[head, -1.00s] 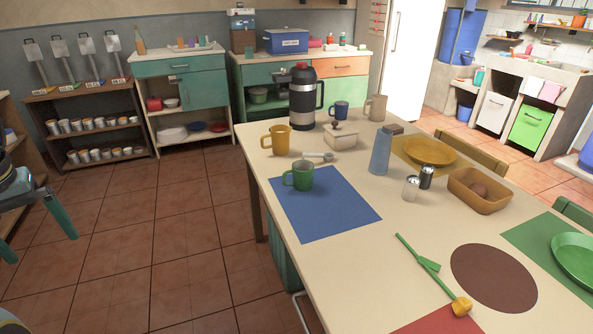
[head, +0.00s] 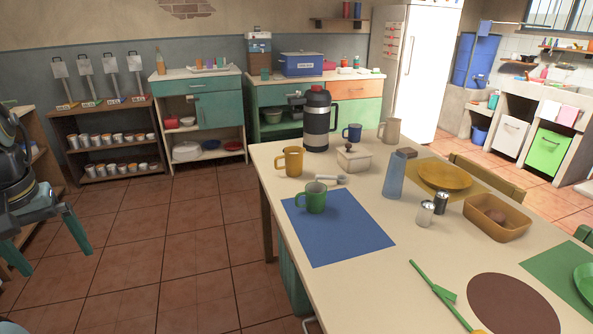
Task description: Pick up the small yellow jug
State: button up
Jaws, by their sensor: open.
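The small yellow jug (head: 293,162) stands upright near the far left edge of the table (head: 345,287). It looks like a mug, with its handle on the left. A green mug (head: 316,201) stands in front of it on a blue mat (head: 335,240). A black and grey flask (head: 316,125) stands behind it to the right. A small light-coloured utensil (head: 329,178) lies to its right.
A lidded beige pot (head: 353,158), blue mug (head: 352,132), beige pitcher (head: 390,130) and blue bottle (head: 394,177) stand to the right.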

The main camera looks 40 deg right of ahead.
aim_at(288, 163)
jog(key=i+l+z, duration=0.1)
jog(key=i+z, duration=0.25)
jog(key=i, duration=0.25)
jog(key=i+z, duration=0.35)
jog(key=i, duration=0.3)
jog(key=i+j+z, duration=0.25)
jog(key=i+z, duration=0.15)
jog(key=i, duration=0.2)
